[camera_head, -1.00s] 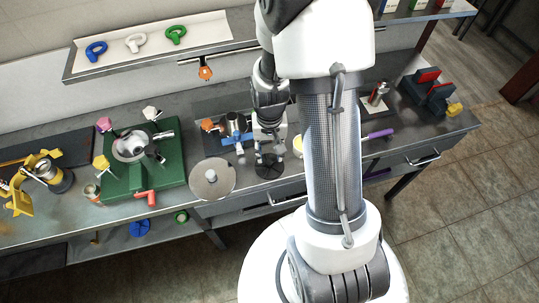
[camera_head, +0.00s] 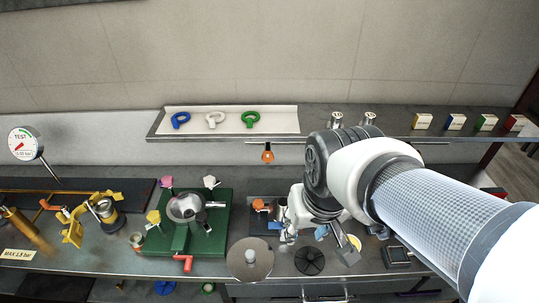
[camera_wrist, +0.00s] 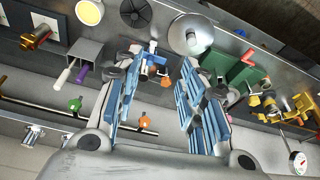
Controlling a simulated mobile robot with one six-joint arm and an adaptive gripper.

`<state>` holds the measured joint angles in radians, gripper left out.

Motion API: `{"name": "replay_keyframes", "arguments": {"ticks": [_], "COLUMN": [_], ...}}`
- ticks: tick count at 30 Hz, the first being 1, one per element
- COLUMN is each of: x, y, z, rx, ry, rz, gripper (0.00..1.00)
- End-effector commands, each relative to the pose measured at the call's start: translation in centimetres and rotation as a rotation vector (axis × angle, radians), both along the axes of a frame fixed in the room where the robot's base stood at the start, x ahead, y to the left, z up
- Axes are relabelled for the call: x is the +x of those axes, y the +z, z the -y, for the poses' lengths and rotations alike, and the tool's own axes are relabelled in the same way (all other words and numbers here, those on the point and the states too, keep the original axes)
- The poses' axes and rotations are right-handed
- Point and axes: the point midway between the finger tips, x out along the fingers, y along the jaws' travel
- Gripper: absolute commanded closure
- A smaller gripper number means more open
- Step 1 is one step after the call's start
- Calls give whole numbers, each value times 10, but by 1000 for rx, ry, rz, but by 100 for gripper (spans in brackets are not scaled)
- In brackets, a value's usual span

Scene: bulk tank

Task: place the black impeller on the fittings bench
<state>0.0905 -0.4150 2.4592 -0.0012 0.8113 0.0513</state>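The black impeller (camera_head: 310,261) lies flat on the grey bench top (camera_head: 345,274), near its front edge and right of a round steel disc (camera_head: 250,259). It also shows at the top of the wrist view (camera_wrist: 136,13), beyond my fingertips. My gripper (camera_head: 318,244) is above the bench on the far side of the impeller, apart from it. In the wrist view my gripper (camera_wrist: 160,62) has its two blue-padded fingers spread wide with nothing held between them. My arm hides part of the bench in the head view.
A green base with a pump (camera_head: 187,215) stands to the left. Behind the gripper, a shelf (camera_head: 385,124) carries a white tray with blue, white and green rings. A yellow-rimmed round part (camera_wrist: 89,12) and a grey box (camera_wrist: 83,57) show in the wrist view.

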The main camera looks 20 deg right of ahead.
Motion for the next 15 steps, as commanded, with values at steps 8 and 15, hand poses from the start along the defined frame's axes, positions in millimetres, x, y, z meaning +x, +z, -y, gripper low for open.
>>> {"name": "replay_keyframes", "arguments": {"ticks": [8,15], "x": [-52,-58], "y": [32,34], "z": [-22,-24], "rx": [-21,-24], "ry": [123,138], "rz": [110,121], "gripper": [63,63]}}
